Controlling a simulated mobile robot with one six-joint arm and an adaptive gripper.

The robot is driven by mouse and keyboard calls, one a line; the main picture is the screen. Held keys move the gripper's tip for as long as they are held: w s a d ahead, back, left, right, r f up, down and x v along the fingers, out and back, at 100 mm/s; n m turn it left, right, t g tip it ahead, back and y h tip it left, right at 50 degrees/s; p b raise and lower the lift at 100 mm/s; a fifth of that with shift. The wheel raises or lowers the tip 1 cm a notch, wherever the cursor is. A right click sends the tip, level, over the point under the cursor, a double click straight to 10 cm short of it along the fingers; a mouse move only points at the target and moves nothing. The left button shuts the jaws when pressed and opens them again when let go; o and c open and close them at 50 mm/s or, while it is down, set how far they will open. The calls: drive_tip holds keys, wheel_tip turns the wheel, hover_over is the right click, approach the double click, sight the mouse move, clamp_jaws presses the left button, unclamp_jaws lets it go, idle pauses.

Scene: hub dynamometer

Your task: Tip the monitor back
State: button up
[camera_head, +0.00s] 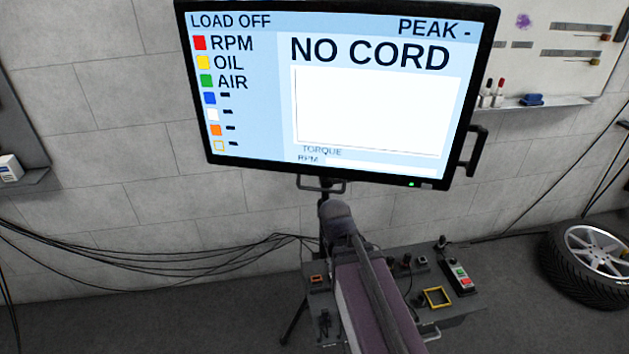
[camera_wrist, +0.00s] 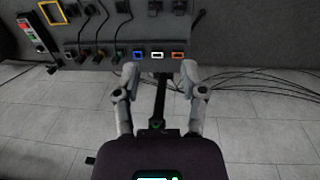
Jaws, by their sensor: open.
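The monitor (camera_head: 375,160) is a large flat screen with a black frame, seen from the front in the head view. It reads "NO CORD" and "LOAD OFF". A small handle (camera_head: 320,186) hangs under its bottom edge, and a larger handle (camera_head: 478,150) sticks out at its right side. The end of my arm is just below the bottom handle in the head view; my fingertips are hidden there. In the wrist view my gripper (camera_wrist: 159,72) is open, its two fingers apart. A dark post-like part (camera_wrist: 160,98) shows between them; I cannot tell whether they touch it.
A grey control box (camera_head: 405,290) with connectors, a yellow frame and a switch box stands below the monitor. It also shows in the wrist view (camera_wrist: 210,62). Black cables (camera_head: 130,262) run along the wall at left. A wheel (camera_head: 590,262) lies at right, below a whiteboard (camera_head: 550,45).

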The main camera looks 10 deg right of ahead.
drive_tip(key=w+d+f+h+b, duration=0.3)
drive_tip(key=w+f+h+b, duration=0.2)
drive_tip(key=w+h+b, duration=0.15)
drive_tip(key=m+t+h+b, duration=0.1)
drive_tip(key=t+h+b, duration=0.6)
drive_tip(key=h+b, duration=0.95)
approach(321, 189)
drive_tip(key=s+a+y+b, duration=0.1)
drive_tip(key=a+y+b, duration=0.1)
drive_tip(key=a+y, duration=0.15)
drive_tip(key=shift+s+a+h, duration=0.2)
drive_tip(key=shift+a+h, duration=0.15)
drive_tip(key=shift+d, duration=0.1)
drive_tip(key=p+x, duration=0.5)
drive_tip(key=x, duration=0.8)
drive_tip(key=shift+w+d+r, duration=0.15)
drive_tip(key=shift+d+r, duration=0.05)
drive_tip(key=shift+d, duration=0.05)
